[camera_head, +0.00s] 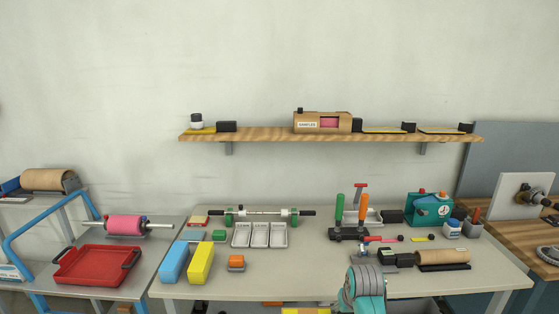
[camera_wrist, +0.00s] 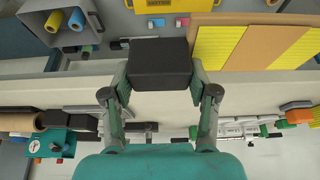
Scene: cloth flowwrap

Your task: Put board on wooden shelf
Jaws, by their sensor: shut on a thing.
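My gripper (camera_wrist: 160,92) is shut on a black block (camera_wrist: 160,63) in the wrist view; the fingers press on its two sides. Whether this block is part of a board cannot be told, since only its near faces show. In the head view my teal arm is at the bottom, in front of the table, and the fingers and held block are hidden. The wooden shelf (camera_head: 262,137) is on the wall above the table. Flat yellow-topped boards (camera_head: 383,129) lie at its right, with black blocks beside them. Another flat yellow piece (camera_head: 201,131) lies at its left end.
A box marked samples (camera_head: 322,122) and a small black box (camera_head: 226,126) stand on the shelf. Bare wood shows between them. The table (camera_head: 300,283) holds trays, clamps, rolls and a teal device (camera_head: 430,209). Yellow sheets (camera_wrist: 220,46) lie under the table edge in the wrist view.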

